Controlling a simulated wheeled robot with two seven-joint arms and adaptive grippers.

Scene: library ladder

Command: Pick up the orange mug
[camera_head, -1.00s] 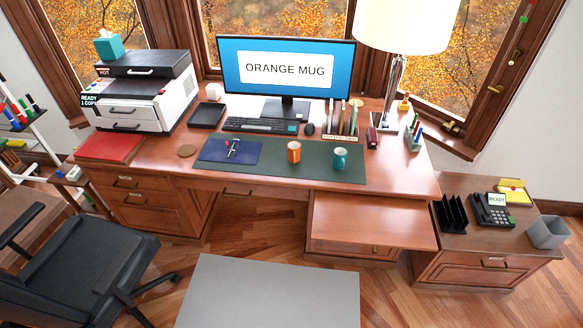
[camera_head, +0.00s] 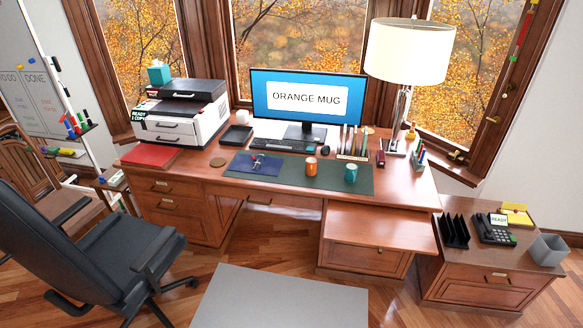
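The orange mug (camera_head: 311,165) stands upright on the green desk mat (camera_head: 330,181), near the middle of the wooden desk (camera_head: 408,190). A teal mug (camera_head: 351,173) stands to its right on the same mat. The monitor (camera_head: 308,98) behind reads "ORANGE MUG". Neither of my grippers is in view.
A black office chair (camera_head: 95,245) stands at the left front of the desk. A pulled-out shelf (camera_head: 380,228) juts forward at the right. A side cabinet (camera_head: 490,278) holds a phone (camera_head: 495,232). A printer (camera_head: 182,118) and lamp (camera_head: 408,55) stand on the desk.

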